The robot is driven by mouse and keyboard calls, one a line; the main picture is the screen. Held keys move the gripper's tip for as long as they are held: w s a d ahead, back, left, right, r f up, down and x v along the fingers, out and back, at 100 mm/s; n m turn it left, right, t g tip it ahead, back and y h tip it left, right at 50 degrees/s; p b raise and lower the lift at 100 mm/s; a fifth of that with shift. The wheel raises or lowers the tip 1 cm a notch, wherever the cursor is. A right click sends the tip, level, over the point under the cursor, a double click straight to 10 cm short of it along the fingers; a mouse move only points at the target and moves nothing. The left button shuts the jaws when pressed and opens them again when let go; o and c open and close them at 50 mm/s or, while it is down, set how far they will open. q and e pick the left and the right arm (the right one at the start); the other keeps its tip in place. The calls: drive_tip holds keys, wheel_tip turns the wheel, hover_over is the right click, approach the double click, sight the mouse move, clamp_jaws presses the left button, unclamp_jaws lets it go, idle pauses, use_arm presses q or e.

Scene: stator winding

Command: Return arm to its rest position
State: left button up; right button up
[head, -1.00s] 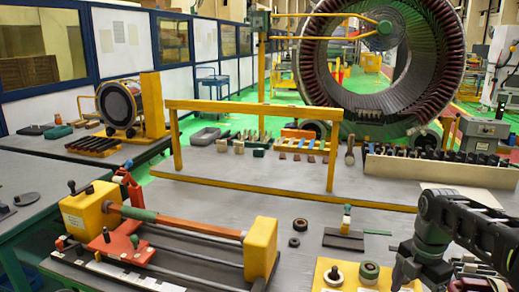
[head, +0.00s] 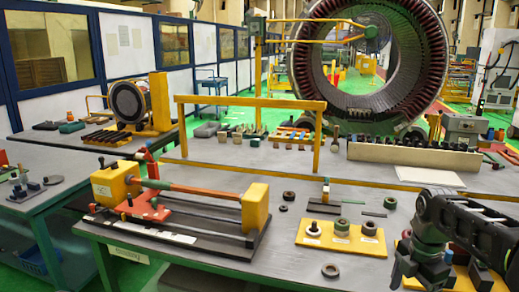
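My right arm comes in from the right edge in the head view, black and bent downward. Its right gripper (head: 422,272) hangs low at the bottom right, beside the yellow plate (head: 330,243) and apart from it. Its fingertips are dark and hard to make out, so I cannot tell whether they are open or shut. I see nothing clearly held in it. My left gripper and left arm are not in view.
A winding fixture (head: 190,208) with yellow blocks stands left on the grey table. A yellow frame (head: 250,101) and a parts rack (head: 415,155) stand behind. The large stator (head: 305,70) is farther back.

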drive_tip(key=w+a+f+m+t, duration=0.4)
drive_tip(key=w+a+f+m, duration=0.15)
drive_tip(key=w+m, duration=0.3)
drive_tip(key=s+a+f+m+y, duration=0.2)
drive_tip(key=a+f+m, duration=0.4)
drive_tip(key=f, duration=0.4)
drive_tip(key=s+a+f+m+y, duration=0.15)
drive_tip(key=a+f+m, duration=0.25)
drive_tip(key=a+f, duration=0.45)
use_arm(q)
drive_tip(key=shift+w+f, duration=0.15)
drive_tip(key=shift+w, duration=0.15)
use_arm(e)
drive_tip(key=s+a+f+m+g, duration=0.1)
drive_tip(key=s+a+f, duration=0.2)
drive_tip(key=s+f, duration=0.2)
drive_tip(key=s+a+f+m+g, duration=0.1)
drive_tip(key=s+a+f, duration=0.2)
drive_tip(key=s, duration=0.9)
drive_tip(key=s+a+f+m+g, duration=0.1)
drive_tip(key=s+a+f, duration=0.2)
drive_tip(key=s+f, duration=0.3)
drive_tip(key=s, duration=0.2)
drive_tip(key=shift+s+a+f+m+g+y, duration=0.3)
drive_tip(key=shift+s+a+m+g+y, duration=0.05)
drive_tip(key=shift+a+g, duration=0.05)
